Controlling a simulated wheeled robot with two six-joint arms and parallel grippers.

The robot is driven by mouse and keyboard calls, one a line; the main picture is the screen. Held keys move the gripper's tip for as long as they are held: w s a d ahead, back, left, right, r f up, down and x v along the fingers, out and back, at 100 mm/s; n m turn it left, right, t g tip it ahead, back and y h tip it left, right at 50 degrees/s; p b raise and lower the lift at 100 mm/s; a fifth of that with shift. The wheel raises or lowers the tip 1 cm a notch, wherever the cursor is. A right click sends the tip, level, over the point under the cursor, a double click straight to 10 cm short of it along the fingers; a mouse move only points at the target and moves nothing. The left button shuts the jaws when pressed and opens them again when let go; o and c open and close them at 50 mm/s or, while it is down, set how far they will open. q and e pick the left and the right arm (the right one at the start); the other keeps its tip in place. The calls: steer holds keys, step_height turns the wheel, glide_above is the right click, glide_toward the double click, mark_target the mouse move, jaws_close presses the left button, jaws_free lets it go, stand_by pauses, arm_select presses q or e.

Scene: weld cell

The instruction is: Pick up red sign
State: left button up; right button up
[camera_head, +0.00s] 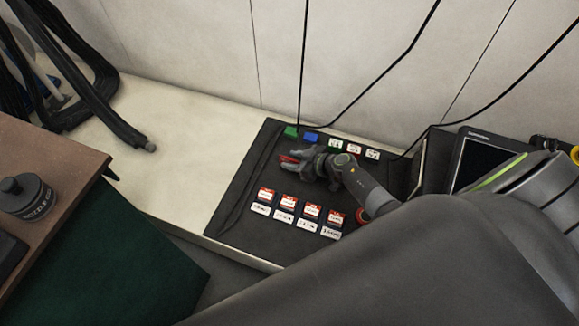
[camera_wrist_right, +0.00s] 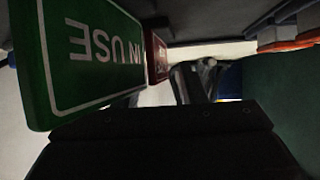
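A small red piece (camera_head: 288,159), probably the red sign, shows at the fingertips of my right gripper (camera_head: 292,162) over the dark mat. In the right wrist view, a red sign (camera_wrist_right: 157,56) stands edge-on behind a large green "IN USE" sign (camera_wrist_right: 95,55), whose lettering is upside down. A grey part, perhaps a finger (camera_wrist_right: 195,82), is beside the red sign. I cannot tell whether the fingers touch or grip it. A green piece (camera_head: 291,132) lies at the mat's back edge. My left gripper is not in view.
The dark mat (camera_head: 240,190) lies on a pale bench. Several red-and-white labelled items (camera_head: 288,201) stand in front of the gripper. A blue piece (camera_head: 311,138) and small tags (camera_head: 354,149) are behind it. A monitor (camera_head: 488,160) stands right. Cables hang behind.

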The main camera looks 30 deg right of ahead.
jaws_close()
steer(key=shift+r, duration=0.1)
stand_by(0.5)
